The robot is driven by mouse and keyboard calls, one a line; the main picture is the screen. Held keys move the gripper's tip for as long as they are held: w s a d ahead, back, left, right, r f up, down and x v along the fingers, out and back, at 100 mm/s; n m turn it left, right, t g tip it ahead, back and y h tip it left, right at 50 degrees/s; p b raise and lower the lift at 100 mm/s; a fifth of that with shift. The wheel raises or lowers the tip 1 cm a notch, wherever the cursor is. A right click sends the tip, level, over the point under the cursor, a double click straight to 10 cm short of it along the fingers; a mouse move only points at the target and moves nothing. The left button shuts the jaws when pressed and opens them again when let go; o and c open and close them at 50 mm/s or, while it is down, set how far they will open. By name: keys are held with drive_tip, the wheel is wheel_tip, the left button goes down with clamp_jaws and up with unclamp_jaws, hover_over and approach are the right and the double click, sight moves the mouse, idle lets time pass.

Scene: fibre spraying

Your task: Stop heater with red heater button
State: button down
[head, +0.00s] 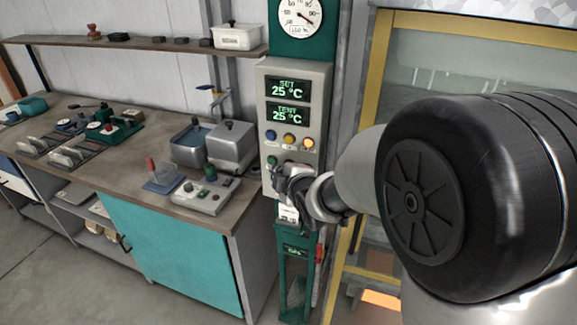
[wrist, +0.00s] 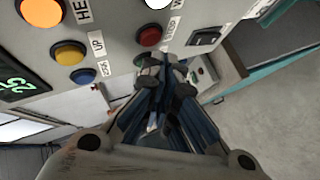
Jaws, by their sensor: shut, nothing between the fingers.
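The red button (wrist: 149,36) is on the grey control panel (wrist: 115,35), clear in the wrist view. In the head view the control panel (head: 262,95) shows on the green column, but I cannot make out the red button behind my gripper. My gripper (head: 281,180) is at the lower part of the panel, fingers toward it. In the wrist view my gripper (wrist: 166,72) is shut and empty, its tips just below the red button in the picture. I cannot tell whether the tips touch the panel.
Yellow (wrist: 68,52), blue (wrist: 83,75) and orange (wrist: 42,12) buttons sit beside the red one. A green button (head: 272,160) is left of my gripper. Two displays (head: 287,90) read 25 °C. A workbench (head: 120,150) with equipment stands left; a yellow-framed glass enclosure (head: 450,25) stands right.

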drive_tip(key=shift+w, duration=0.15)
drive_tip(key=shift+w+d, duration=0.15)
drive_tip(key=shift+w, duration=0.1)
drive_tip(key=shift+w+d, duration=0.1)
drive_tip(key=shift+w, duration=0.3)
idle(0.6)
drive_tip(key=shift+s+b, duration=0.1)
drive_tip(key=shift+b, duration=0.2)
drive_tip(key=shift+s+a+b, duration=0.25)
drive_tip(key=shift+s+b, duration=0.4)
drive_tip(key=shift+s, duration=0.05)
drive_tip(key=shift+s, duration=0.1)
drive_tip(key=s+b, duration=0.1)
drive_tip(key=s+a+b, duration=0.1)
drive_tip(key=s, duration=0.1)
drive_tip(key=s+b, duration=0.1)
drive_tip(key=b, duration=0.1)
drive_tip(key=shift+s+a, duration=0.25)
drive_tip(key=shift+a, duration=0.1)
